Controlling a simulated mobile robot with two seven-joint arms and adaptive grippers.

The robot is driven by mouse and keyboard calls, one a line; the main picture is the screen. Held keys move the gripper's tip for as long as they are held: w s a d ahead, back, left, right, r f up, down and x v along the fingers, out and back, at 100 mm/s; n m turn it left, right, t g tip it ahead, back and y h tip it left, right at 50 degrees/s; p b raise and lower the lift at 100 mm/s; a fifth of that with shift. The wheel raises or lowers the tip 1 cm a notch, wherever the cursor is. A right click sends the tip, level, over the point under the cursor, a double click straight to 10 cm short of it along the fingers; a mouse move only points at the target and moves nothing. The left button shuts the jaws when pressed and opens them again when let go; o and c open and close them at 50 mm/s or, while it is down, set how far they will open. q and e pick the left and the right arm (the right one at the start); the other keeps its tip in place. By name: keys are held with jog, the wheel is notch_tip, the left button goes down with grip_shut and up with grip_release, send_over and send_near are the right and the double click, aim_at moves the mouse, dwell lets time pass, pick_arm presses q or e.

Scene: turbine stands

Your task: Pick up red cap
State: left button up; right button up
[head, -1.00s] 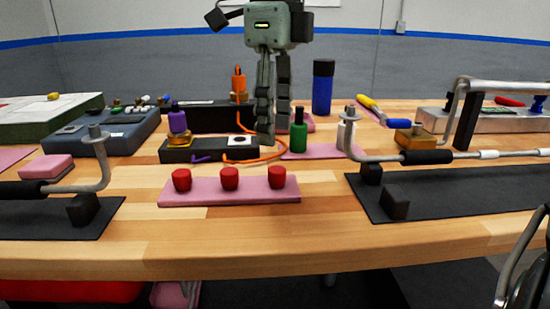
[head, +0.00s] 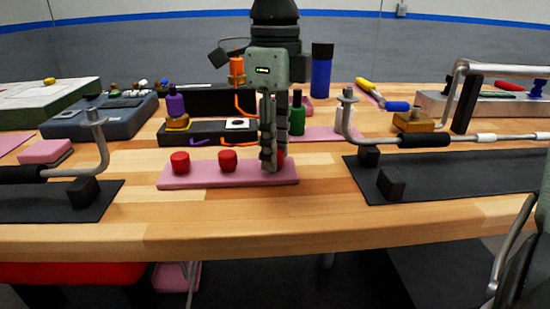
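Three red caps stand in a row on a pink mat (head: 210,178): the left cap (head: 180,163), the middle cap (head: 227,161) and the right cap (head: 283,154). My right gripper (head: 270,164) points straight down at the right cap. Its fingers cover most of that cap, and only a red sliver shows beside them. The fingers overlap from this side, so I cannot tell whether they touch or grip the cap. My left gripper is not in view.
Behind the mat stand a black block (head: 209,132), a green bottle (head: 297,117) and a blue cylinder (head: 321,72). Dark mats with metal rods lie at left (head: 50,213) and right (head: 450,190). The front strip of the wooden table (head: 260,225) is clear.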

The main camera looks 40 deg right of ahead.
jog(key=c, duration=0.4)
jog(key=shift+r, duration=0.15)
